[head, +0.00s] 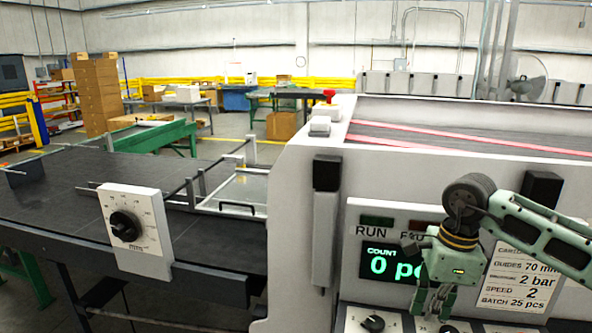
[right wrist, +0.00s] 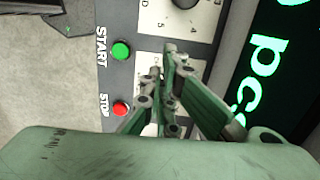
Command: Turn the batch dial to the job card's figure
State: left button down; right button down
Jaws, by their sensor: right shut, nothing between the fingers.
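The job card (head: 522,282) on the machine front reads GUIDES 70 mm, 2 bar, SPEED 2 and BATCH 25 pcs. My right gripper (head: 432,312) is shut and empty, pointing down in front of the panel's lower part. A dark knob (head: 447,328) shows at the bottom edge just beside its fingertips; its label and setting cannot be read. In the right wrist view the shut fingers (right wrist: 166,62) cover most of a white dial plate (right wrist: 148,62). Whether they touch the knob there, I cannot tell. My left gripper is out of view.
Another black knob (head: 372,323) sits left of the gripper. The count display (head: 395,267) reads 0. A green START button (right wrist: 121,50) and a red STOP button (right wrist: 120,108) lie close to the fingers. A mm dial (head: 124,226) stands on the left table.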

jog(key=shift+h, duration=0.4)
jog(key=f+b, duration=0.1)
jog(key=f, duration=0.1)
jog(key=d+f+b, duration=0.1)
jog(key=f+b, duration=0.1)
jog(key=d+f+b, duration=0.1)
jog(key=f, duration=0.1)
jog(key=shift+d+b, duration=0.25)
jog(key=shift+b, duration=0.15)
jog(key=shift+s, duration=0.15)
jog(key=shift+s+a+f, duration=0.1)
jog(key=shift+f, duration=0.05)
jog(key=shift+d, duration=0.25)
jog(key=shift+w, duration=0.35)
